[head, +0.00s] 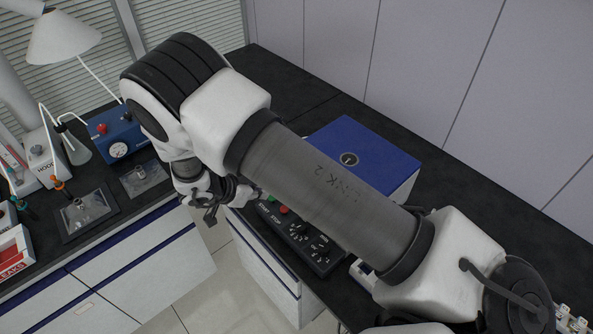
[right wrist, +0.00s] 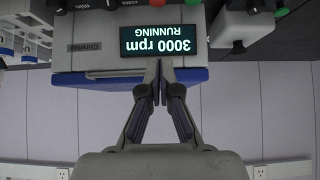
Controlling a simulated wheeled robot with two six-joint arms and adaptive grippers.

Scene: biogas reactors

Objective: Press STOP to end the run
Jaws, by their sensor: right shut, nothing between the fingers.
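A black control panel (head: 318,252) with knobs and a START/STOP marking stands on the bench in the head view. A red button (head: 283,210) sits beside a green button (head: 271,198) near its left end. In the right wrist view, upside down, a red button (right wrist: 157,2) is cut by the top edge. The lit display (right wrist: 162,40) reads 3000 rpm RUNNING. My right gripper (head: 211,216) is left of the panel's buttons, its fingers small in the head view. In the right wrist view the gripper (right wrist: 158,75) is shut and empty, its tips overlapping the display's edge. My left gripper is not in view.
A blue-topped box (head: 362,150) stands behind the panel, partly hidden by my right arm. A blue gauge unit (head: 120,135) stands on the left bench. A gap with tiled floor (head: 222,262) separates the benches. Bare bench lies behind the box.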

